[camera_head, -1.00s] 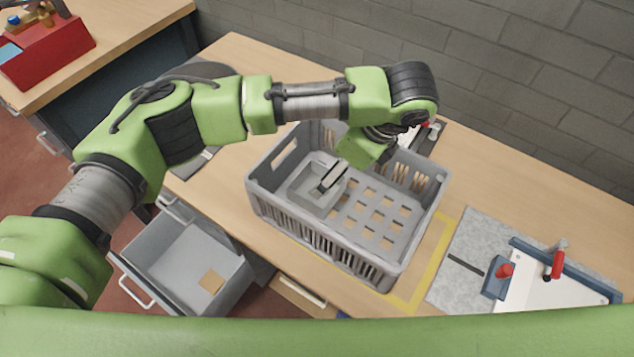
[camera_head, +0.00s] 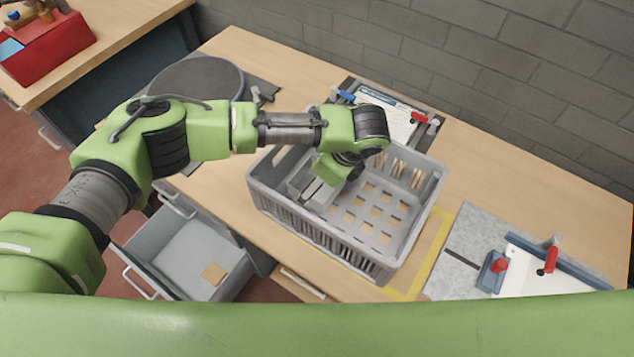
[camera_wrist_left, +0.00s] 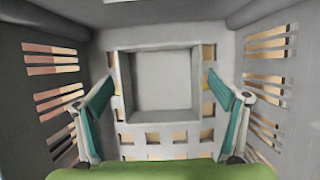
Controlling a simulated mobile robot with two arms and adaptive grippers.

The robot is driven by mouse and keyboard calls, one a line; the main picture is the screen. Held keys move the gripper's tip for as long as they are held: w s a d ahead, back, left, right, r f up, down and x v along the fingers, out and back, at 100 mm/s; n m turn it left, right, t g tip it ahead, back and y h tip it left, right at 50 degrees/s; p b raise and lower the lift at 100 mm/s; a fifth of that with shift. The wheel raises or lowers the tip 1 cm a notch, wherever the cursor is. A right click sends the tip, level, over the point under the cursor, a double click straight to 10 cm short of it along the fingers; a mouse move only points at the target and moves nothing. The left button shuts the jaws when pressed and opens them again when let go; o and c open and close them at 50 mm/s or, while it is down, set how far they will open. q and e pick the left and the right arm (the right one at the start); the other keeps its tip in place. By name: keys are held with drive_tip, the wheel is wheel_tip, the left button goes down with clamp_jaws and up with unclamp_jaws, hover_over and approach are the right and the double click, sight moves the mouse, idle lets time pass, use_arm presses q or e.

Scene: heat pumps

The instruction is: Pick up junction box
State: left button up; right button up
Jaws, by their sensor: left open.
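The junction box is a grey, open-topped square box (camera_wrist_left: 162,83) lying on the floor of a grey slotted crate (camera_head: 405,245). In the head view the junction box (camera_head: 305,178) is at the crate's left end, partly hidden by my left gripper. My left gripper (camera_head: 312,188) points down into the crate, over the junction box. In the left wrist view my left gripper (camera_wrist_left: 165,110) is open, with one teal-padded finger on each side of the box's near part. The fingers look apart from its walls. My right gripper is not in view.
The crate walls stand close around my left gripper. Behind the crate is a clamped fixture with papers (camera_head: 395,118). A round dark disc (camera_head: 200,78) lies at the back left. A grey plate with red-handled clamps (camera_head: 480,240) is at right. An open drawer (camera_head: 190,255) is below the table edge.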

use_arm(q)
drive_tip(key=shift+f, duration=0.2)
idle(0.6)
drive_tip(key=c, duration=1.2)
